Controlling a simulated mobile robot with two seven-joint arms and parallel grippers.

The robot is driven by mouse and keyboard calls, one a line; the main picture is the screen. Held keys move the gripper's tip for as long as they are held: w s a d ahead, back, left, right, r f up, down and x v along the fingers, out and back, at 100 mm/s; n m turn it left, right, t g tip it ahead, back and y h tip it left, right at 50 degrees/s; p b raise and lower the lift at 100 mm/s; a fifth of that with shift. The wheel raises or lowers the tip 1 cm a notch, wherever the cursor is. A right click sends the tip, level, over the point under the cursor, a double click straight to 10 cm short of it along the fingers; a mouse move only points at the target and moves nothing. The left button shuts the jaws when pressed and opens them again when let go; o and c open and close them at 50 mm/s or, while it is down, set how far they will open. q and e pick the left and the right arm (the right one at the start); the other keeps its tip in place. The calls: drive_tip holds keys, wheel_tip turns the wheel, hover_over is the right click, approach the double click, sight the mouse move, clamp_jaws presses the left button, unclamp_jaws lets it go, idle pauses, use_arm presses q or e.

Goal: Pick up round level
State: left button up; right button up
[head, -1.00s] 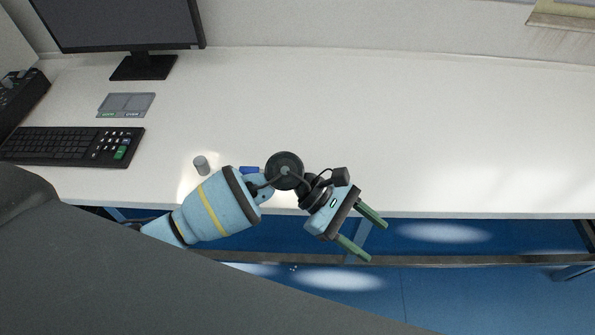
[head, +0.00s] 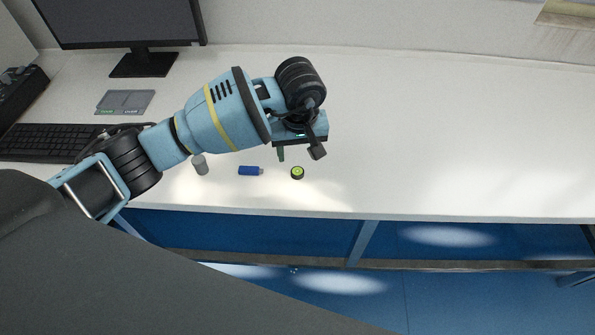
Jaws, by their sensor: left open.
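The round level (head: 297,172) is a small black disc with a yellow-green centre, lying on the white table near its front edge. My left gripper (head: 296,156) is over the table just behind the level, pointing down toward the table. It is open and empty. The gripper appears apart from the level. My right gripper is not in view.
A blue USB stick (head: 250,170) lies left of the level, and a small grey cylinder (head: 200,165) stands farther left. A keyboard (head: 45,142), a grey two-part tray (head: 125,102) and a monitor (head: 120,22) are at the left. The table's right side is clear.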

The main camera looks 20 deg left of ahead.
sight(297, 171)
use_arm(q)
drive_tip(key=shift+f, duration=1.05)
drive_tip(key=shift+w+f, duration=0.15)
drive_tip(key=shift+f, duration=2)
drive_tip(key=shift+a, duration=0.1)
drive_tip(key=c, duration=1.1)
drive_tip(key=shift+r, duration=0.2)
